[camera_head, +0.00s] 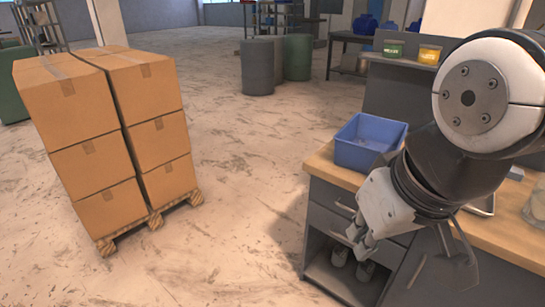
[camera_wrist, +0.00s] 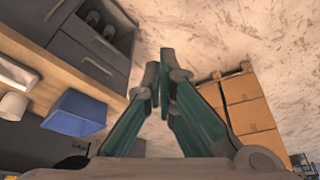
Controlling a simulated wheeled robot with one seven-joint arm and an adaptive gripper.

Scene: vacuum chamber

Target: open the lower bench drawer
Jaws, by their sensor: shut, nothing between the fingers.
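The lower bench drawer (camera_head: 319,229) is a dark grey front under the upper drawer (camera_head: 326,197) in the bench, and it looks shut. Its pale bar handle (camera_head: 339,239) is partly beside my fingers. In the wrist view the picture is turned over, and the lower drawer's handle (camera_wrist: 104,41) is left of my fingers, with the upper drawer's handle (camera_wrist: 97,66) below it. My gripper (camera_head: 360,246) is shut and empty, pointing down in front of the bench. Its fingertips (camera_wrist: 166,62) meet in the wrist view and appear apart from the handle.
A blue bin (camera_head: 369,143) stands on the wooden bench top (camera_head: 322,171). Stacked cardboard boxes (camera_head: 100,140) stand on a pallet at left. The floor between them and the bench is clear.

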